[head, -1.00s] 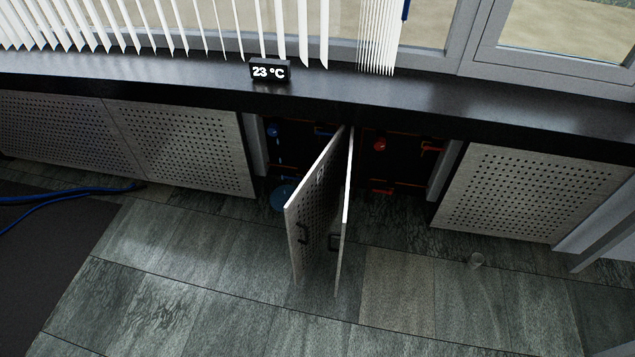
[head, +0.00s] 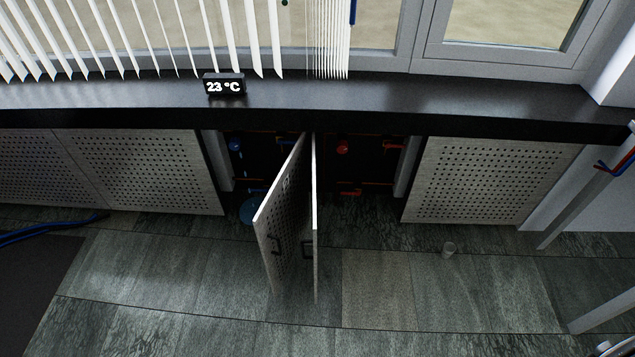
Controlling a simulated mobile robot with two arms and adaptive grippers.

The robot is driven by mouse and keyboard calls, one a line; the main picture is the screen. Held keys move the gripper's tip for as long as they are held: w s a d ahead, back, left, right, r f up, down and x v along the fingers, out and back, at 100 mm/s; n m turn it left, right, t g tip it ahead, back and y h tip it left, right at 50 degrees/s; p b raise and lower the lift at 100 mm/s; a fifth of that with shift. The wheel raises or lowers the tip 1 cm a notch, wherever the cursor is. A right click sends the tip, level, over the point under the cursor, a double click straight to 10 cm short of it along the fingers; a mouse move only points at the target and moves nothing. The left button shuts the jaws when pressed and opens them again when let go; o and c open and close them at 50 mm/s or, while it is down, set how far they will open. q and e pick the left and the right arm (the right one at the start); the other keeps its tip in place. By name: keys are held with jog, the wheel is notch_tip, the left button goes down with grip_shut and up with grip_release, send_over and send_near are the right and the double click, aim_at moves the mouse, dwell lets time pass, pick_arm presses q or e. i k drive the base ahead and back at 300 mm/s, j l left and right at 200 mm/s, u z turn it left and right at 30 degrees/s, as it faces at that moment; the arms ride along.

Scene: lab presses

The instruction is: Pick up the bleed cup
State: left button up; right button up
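A small clear cup (head: 448,249), which looks like the bleed cup, stands on the tiled floor in front of the right perforated panel, right of the open cabinet doors. It is small in the picture and I cannot see whether anything is in it. Neither of my grippers shows in the head view.
Two perforated doors (head: 283,215) stand open into the room. Behind them are red valves (head: 343,147), blue valves (head: 235,145) and a blue round thing (head: 250,211) on the floor. A temperature display (head: 224,85) sits on the dark sill. Blue hoses (head: 50,229) lie left. The front floor is clear.

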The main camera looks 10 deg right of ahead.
aim_at(447, 249)
jog(key=z, duration=1.55)
